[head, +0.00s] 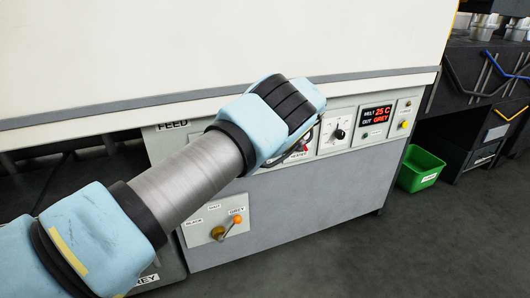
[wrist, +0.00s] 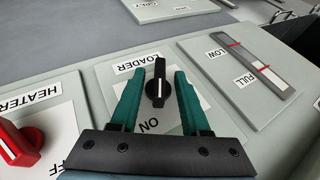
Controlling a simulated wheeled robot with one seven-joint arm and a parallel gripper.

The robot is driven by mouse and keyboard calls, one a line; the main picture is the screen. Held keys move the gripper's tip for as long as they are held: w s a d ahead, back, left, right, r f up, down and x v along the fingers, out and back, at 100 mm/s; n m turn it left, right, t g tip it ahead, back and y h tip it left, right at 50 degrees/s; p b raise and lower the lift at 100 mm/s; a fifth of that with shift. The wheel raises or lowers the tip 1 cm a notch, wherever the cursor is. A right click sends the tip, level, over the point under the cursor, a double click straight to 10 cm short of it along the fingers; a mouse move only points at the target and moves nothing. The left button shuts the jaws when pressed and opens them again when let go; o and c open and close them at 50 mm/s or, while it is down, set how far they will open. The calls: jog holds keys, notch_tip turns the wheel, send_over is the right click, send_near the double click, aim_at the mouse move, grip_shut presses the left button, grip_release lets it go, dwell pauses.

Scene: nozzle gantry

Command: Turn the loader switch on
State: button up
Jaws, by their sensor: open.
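The loader switch (wrist: 157,86) is a black rotary knob with a white line, on a light plate (wrist: 108,72) labelled LOADER and ON in the wrist view. Its white line runs roughly along the direction between the two labels. My gripper (wrist: 163,78) is open, with one teal finger on each side of the knob and a gap visible on both sides. Whether the fingertips are level with the knob is hard to tell. In the head view my arm and wrist hide the loader switch.
A red heater knob (wrist: 20,142) is left of the loader plate, and a LOW/FULL gauge (wrist: 250,65) is right. In the head view, a lever with an orange knob (head: 237,219) sits lower on the cabinet. A green bin (head: 420,168) stands on the floor at right.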

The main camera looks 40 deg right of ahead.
jog(key=b+v, duration=0.1)
jog(key=v, duration=0.9)
jog(key=shift+r, duration=0.3)
jog(key=shift+s+d, duration=0.1)
jog(key=shift+s, duration=0.15)
